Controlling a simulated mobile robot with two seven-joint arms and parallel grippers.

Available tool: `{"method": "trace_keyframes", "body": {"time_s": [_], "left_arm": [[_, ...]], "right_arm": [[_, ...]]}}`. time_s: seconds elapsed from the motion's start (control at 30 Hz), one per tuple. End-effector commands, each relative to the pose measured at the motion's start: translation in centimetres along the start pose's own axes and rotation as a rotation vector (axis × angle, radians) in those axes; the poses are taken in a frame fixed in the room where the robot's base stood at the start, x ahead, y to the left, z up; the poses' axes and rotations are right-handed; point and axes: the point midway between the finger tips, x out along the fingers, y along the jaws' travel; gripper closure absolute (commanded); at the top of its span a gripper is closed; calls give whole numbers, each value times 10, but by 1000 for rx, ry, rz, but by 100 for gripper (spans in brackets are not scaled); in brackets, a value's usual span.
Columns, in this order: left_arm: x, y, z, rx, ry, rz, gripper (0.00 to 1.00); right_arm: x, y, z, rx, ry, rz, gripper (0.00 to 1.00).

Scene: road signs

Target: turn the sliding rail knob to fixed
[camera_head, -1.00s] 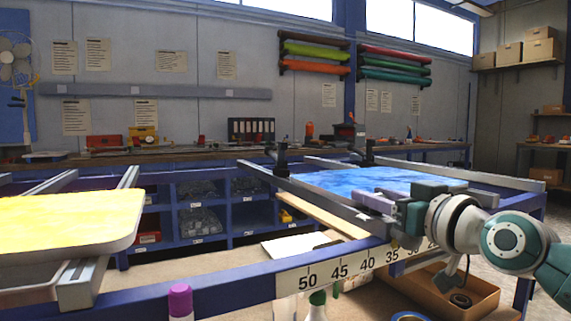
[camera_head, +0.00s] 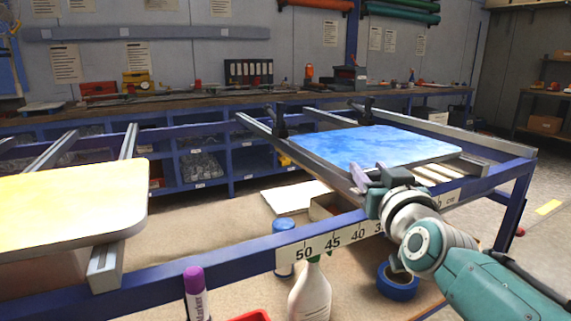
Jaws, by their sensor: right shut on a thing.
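The sliding rail (camera_head: 300,155) is a grey metal bar that runs from the back towards the scale on the blue frame, left of a blue sign panel (camera_head: 378,147). My right gripper (camera_head: 360,178) is at the near end of this rail, above the ruler scale. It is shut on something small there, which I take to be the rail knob. The gripper and wrist hide the knob, so its setting cannot be read. A black clamp (camera_head: 280,122) stands farther back on the same rail. My left gripper is not in view.
A yellow sign panel (camera_head: 72,208) rests on rails at the left. A ruler scale (camera_head: 325,243) is on the front blue beam. Below are a purple-capped marker (camera_head: 195,292), a white spray bottle (camera_head: 311,295) and a roll of blue tape (camera_head: 397,284).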

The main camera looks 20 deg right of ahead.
Motion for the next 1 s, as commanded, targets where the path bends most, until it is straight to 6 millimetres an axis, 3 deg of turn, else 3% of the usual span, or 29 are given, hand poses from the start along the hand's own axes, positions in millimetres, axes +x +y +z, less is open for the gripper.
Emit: {"method": "trace_keyframes", "body": {"time_s": [0.17, 0.2, 0.43, 0.77, 1.0], "left_arm": [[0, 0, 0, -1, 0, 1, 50], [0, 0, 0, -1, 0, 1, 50], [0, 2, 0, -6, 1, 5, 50], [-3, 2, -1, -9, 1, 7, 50], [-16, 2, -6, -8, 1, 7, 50]], "right_arm": [[0, 0, 0, 0, 2, 0, 100], [0, 0, -1, 0, 2, -1, 50], [0, 0, 0, 0, 1, -1, 25], [-5, 0, -1, 0, 0, -1, 25], [-44, 0, -2, 0, -3, -2, 25]]}}
